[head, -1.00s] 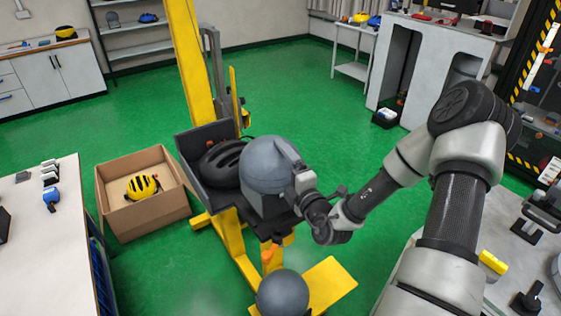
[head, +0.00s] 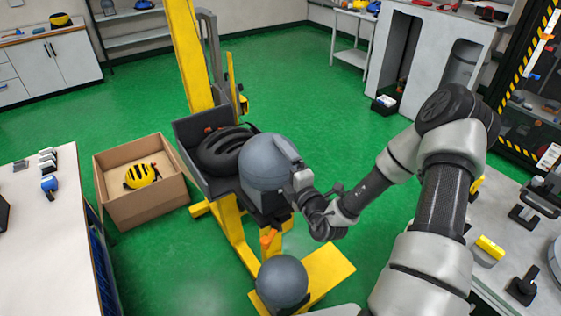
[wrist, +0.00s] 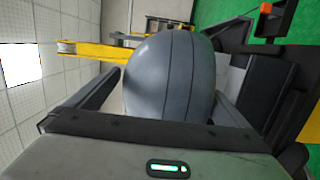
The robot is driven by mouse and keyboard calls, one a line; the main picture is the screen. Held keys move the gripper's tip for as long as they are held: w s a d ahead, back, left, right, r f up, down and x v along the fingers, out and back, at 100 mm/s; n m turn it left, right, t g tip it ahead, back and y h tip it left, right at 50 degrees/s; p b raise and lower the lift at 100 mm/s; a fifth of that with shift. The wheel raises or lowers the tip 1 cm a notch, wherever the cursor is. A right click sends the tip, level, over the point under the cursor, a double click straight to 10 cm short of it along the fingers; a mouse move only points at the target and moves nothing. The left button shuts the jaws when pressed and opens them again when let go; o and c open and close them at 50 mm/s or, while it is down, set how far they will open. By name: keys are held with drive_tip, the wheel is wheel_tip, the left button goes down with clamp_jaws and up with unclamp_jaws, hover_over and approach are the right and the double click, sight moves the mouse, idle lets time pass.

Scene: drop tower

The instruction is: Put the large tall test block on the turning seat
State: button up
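The large tall test block (head: 262,163) is grey with a rounded top. In the head view it is at the right side of the black turning seat (head: 190,165), beside a black helmet (head: 222,151). I cannot tell whether its base rests on the seat. My gripper (head: 292,172) is at the block's right side. In the wrist view the block (wrist: 170,80) fills the space between the two fingers of my gripper (wrist: 168,95), which look closed against its sides. The block's lower part is mostly hidden.
The seat is on a yellow tower (head: 188,60). White worktops flank the scene on both sides. Green floor is clear behind the tower.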

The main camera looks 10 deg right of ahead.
drive_tip(key=shift+r, duration=0.15)
drive_tip(key=v, duration=1.2)
drive_tip(key=shift+b, duration=0.4)
